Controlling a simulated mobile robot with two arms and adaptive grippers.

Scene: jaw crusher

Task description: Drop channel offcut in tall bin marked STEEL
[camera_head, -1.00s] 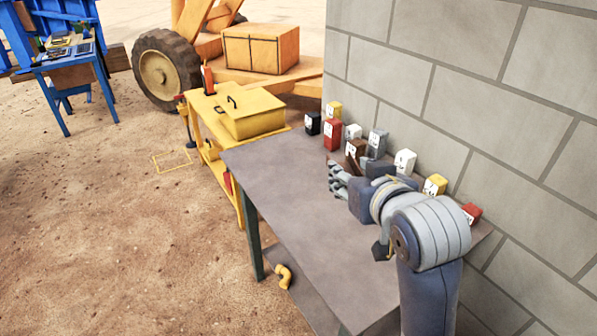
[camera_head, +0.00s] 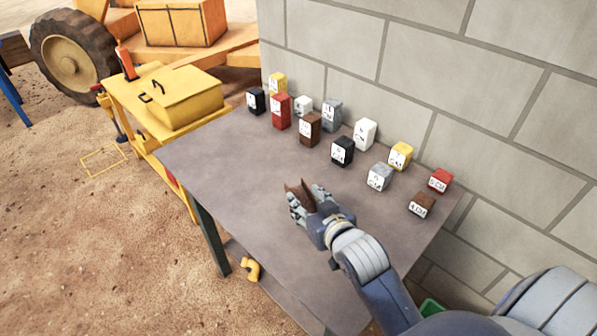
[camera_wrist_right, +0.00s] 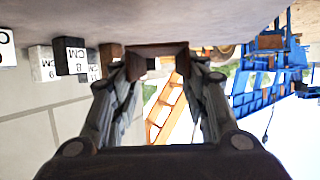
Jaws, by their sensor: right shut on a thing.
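My right gripper (camera_head: 304,202) is over the middle of the grey table, its arm coming in from the lower right. It is shut on a small brown channel offcut (camera_head: 297,188), whose ends stick out past the fingers. In the right wrist view the offcut (camera_wrist_right: 157,50) spans the gap between the two fingertips (camera_wrist_right: 162,68), its U shape showing. It appears held clear of the table top. I see no tall bin with a readable STEEL mark in these frames. My left gripper is not in view.
Several labelled blocks, such as a red one (camera_head: 281,112) and a white one (camera_head: 365,134), stand along the wall side of the table (camera_head: 215,160). A yellow toolbox (camera_head: 178,98) stands beyond its left end. A yellow pipe elbow (camera_head: 253,270) lies below. A block wall (camera_head: 400,55) borders the right.

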